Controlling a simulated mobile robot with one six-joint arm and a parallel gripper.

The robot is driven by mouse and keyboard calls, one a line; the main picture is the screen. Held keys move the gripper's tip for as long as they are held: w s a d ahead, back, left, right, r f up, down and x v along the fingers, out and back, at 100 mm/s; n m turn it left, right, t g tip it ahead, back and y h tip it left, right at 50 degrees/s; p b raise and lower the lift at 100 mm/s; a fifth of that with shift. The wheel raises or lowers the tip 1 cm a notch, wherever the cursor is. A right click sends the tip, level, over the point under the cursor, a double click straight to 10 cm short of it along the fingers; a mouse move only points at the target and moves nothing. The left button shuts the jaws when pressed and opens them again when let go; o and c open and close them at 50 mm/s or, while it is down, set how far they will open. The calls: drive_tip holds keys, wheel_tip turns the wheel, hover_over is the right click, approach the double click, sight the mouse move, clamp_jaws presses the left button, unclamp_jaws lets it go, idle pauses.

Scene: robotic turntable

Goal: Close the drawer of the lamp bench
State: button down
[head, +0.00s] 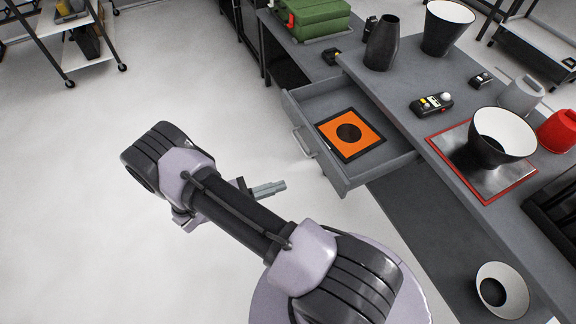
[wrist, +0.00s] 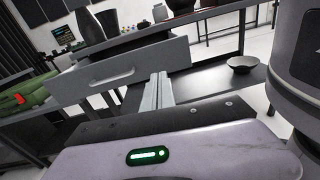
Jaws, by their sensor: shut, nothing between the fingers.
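The grey drawer (head: 344,182) of the lamp bench (head: 405,85) is pulled open toward my arm in the head view. A bar handle (head: 304,142) is on its front. An orange square plate with a dark round centre (head: 350,134) lies inside it. My gripper (head: 283,186) is shut and empty, in front of the drawer and apart from it. In the wrist view my gripper's fingers (wrist: 158,88) point toward the drawer front (wrist: 120,72), with the handle (wrist: 112,77) to their left.
The bench top holds a dark vase (head: 382,44), white bowl-shaped shades (head: 447,26), a red-edged metal tray (head: 490,185) and a small control box (head: 431,104). A green case (head: 318,18) stands at the back. A bowl (head: 502,291) sits on the lower shelf.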

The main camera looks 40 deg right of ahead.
drive_tip(key=f+n, duration=0.1)
drive_tip(key=b, duration=0.4)
approach(328, 170)
drive_tip(key=shift+t+h, duration=0.4)
drive_tip(key=x, duration=0.6)
drive_tip(key=shift+s+d, duration=0.35)
